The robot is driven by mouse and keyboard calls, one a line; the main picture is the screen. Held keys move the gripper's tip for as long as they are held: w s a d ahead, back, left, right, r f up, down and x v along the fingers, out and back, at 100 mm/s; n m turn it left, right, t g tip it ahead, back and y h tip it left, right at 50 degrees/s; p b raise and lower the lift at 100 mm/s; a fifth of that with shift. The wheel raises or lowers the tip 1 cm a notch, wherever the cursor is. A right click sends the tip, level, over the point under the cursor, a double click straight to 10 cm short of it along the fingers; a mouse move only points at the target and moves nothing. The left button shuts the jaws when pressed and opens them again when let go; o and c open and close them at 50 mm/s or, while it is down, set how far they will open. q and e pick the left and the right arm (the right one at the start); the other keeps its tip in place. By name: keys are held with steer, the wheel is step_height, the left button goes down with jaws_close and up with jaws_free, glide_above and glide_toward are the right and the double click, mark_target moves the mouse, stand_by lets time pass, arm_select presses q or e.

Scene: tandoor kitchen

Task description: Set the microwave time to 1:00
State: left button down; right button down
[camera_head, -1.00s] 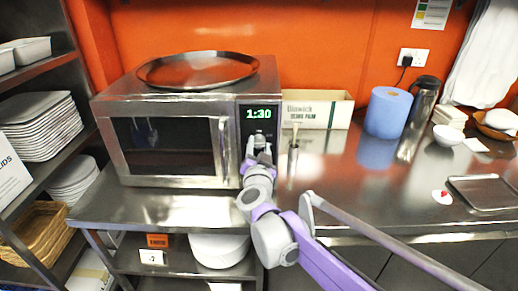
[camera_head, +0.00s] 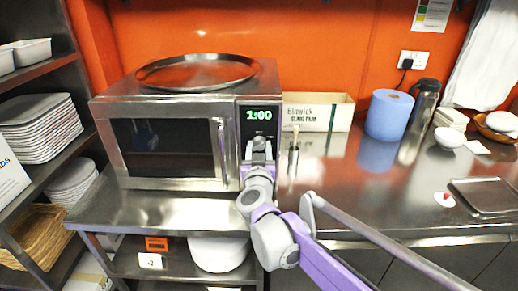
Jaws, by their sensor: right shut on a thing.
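The steel microwave (camera_head: 160,147) stands on the metal counter at the left, its door closed. Its green display (camera_head: 258,114) reads 1:00. My right gripper (camera_head: 259,148) is at the control panel just below the display and covers much of the panel. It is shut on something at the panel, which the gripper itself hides. My left gripper is not in view.
A round steel tray (camera_head: 197,72) lies on top of the microwave. A cling film box (camera_head: 317,111), a blue paper roll (camera_head: 388,114) and a steel flask (camera_head: 423,101) stand to the right. Shelves with stacked white plates (camera_head: 38,125) are at the left.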

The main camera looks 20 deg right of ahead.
steer(key=shift+c, duration=1.8)
jaws_free()
steer(key=v, duration=1.1)
steer(key=shift+w, duration=0.1)
steer(key=shift+r, duration=0.1)
